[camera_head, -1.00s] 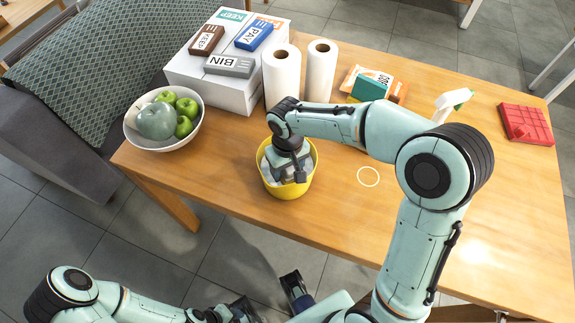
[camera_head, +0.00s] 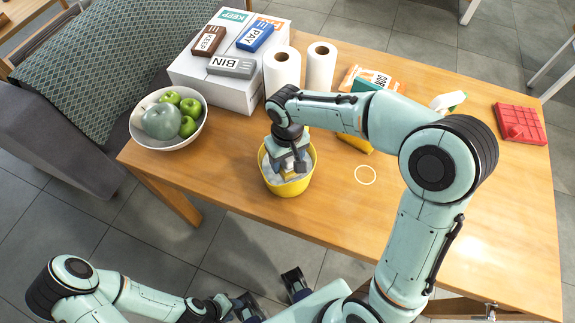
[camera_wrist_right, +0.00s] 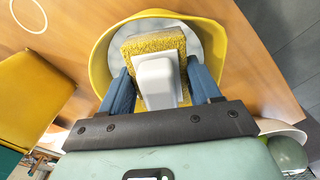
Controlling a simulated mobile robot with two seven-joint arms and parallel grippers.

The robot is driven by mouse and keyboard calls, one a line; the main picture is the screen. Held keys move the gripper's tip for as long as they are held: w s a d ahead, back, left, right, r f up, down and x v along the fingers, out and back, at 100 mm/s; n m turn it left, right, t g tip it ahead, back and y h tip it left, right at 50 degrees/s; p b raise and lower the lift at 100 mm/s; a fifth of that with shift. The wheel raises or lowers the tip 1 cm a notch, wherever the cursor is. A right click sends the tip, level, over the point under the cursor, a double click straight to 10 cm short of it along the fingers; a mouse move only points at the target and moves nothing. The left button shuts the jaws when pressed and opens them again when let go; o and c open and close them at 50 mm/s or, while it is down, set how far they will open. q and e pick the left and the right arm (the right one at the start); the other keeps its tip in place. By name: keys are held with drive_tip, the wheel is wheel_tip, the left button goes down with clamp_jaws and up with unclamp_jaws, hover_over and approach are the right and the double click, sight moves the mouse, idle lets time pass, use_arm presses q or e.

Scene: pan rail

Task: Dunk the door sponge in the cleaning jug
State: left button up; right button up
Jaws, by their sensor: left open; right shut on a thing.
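My right gripper (camera_head: 290,163) is shut on a yellow sponge (camera_wrist_right: 152,43) with a white handle (camera_wrist_right: 158,80), which sits between its blue fingers in the right wrist view. The sponge is over the mouth of a yellow bucket-like jug (camera_head: 287,188), within its rim. The jug stands near the table's front edge and has something whitish inside; whether the sponge touches it I cannot tell. My left gripper (camera_head: 268,294) is open and empty, in front of the table, with its fingers spread apart.
A fruit bowl (camera_head: 140,137) stands left of the jug. Two paper rolls (camera_head: 282,72) and a white box (camera_head: 210,88) stand behind it. A white circle (camera_head: 365,175) marks bare table to the right. A spray bottle (camera_head: 449,100) and red tray (camera_head: 520,124) are further right.

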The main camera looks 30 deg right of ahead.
wheel_tip(320, 180, up, 7)
drive_tip(key=p, duration=0.4)
drive_tip(key=shift+f, duration=0.15)
use_arm(q)
drive_tip(key=r, duration=0.1)
drive_tip(key=w+r, duration=0.1)
drive_tip(key=r, duration=0.1)
drive_tip(key=w+r, duration=0.1)
drive_tip(key=r, duration=0.1)
drive_tip(key=shift+w, duration=0.2)
use_arm(e)
drive_tip(key=shift+f, duration=0.1)
use_arm(q)
drive_tip(key=shift+s, duration=0.1)
